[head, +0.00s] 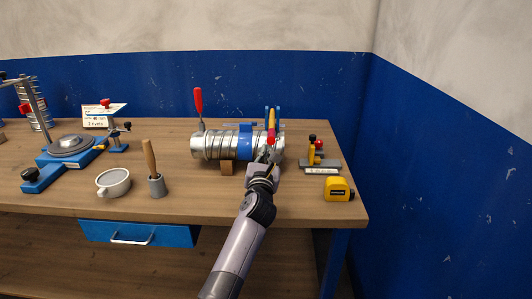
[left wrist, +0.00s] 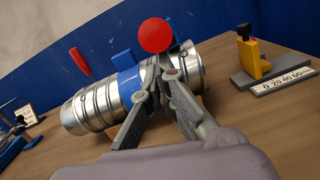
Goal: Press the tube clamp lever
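A silvery spiral duct (head: 216,145) lies across the bench, with a blue clamp band (head: 245,142) around it. A red-handled lever (head: 198,102) stands upright at its left end. A second lever with a red ball knob (head: 271,141) is at the right end; in the left wrist view the red ball (left wrist: 156,35) appears just above my fingertips. My left gripper (head: 266,153) is in front of the duct's right end. In the left wrist view its fingers (left wrist: 162,76) converge and look shut; I cannot tell whether they touch the lever. My right gripper is out of view.
A white cup (head: 113,182), a wooden-handled tool in a grey pot (head: 156,186) and a blue fixture (head: 66,152) are on the left. The bench front is mostly clear.

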